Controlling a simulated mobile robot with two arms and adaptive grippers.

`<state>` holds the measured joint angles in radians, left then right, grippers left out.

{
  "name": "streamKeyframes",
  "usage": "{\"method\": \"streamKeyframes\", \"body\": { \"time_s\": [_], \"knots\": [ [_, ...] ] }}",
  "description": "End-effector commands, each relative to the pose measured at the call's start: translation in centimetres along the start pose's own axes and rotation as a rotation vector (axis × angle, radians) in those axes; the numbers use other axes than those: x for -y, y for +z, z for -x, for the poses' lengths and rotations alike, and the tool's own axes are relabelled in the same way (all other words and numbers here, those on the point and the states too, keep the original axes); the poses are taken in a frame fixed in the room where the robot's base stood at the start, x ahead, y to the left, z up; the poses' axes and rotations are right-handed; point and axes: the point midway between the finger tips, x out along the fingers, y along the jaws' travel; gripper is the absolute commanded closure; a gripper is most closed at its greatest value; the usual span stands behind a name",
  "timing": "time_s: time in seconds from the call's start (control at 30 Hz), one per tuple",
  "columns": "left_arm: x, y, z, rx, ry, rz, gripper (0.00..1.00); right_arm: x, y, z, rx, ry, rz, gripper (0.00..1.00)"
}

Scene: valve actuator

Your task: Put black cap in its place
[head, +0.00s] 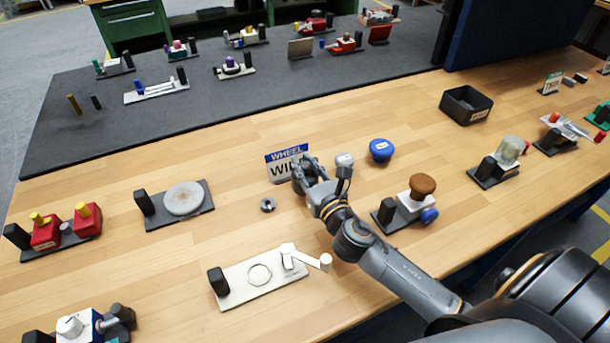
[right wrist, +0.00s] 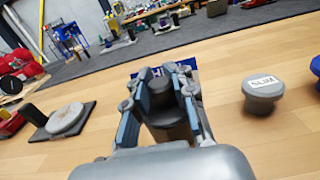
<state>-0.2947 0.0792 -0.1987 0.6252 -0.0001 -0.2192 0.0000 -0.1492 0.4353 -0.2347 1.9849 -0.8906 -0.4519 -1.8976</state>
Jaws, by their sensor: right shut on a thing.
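My right gripper (head: 307,170) is above the wooden table, in front of a white and blue sign (head: 284,160) that reads "WHEEL". In the right wrist view, the fingers of my right gripper (right wrist: 160,80) are closed around a dark, rounded cylinder (right wrist: 165,105), which looks like the black cap. The cap is hidden by the fingers in the head view. A white plate (head: 262,277) with a ring outline, a black block and a white lever lies nearer the front. My left gripper is not in view.
A small grey ring (head: 268,205) lies left of my gripper. A grey knob (head: 345,160) and a blue knob (head: 381,149) stand to its right. A brown-topped valve (head: 423,187) is near my forearm.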

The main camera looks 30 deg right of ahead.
Motion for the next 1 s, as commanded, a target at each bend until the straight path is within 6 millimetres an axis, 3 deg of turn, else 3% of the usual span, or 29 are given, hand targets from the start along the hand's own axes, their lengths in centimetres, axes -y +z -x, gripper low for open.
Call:
{"method": "streamKeyframes", "body": {
  "time_s": [0.3,0.7,0.73,0.87,1.0],
  "knots": [
    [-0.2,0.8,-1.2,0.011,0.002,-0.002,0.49,0.3,-3.7,-0.7,-0.002,-0.002,-0.004,1.00],
    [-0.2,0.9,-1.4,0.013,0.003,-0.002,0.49,0.3,-4.3,-0.7,-0.001,0.000,0.000,1.00],
    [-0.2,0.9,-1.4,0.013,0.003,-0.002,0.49,0.3,-4.3,-0.7,-0.001,0.000,0.000,0.82],
    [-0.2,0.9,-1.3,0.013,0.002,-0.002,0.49,0.3,-4.2,-0.7,-0.001,0.000,0.000,0.55],
    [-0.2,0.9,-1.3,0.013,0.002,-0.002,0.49,0.3,-4.2,-0.7,-0.001,0.000,0.000,0.54]
  ]
}}
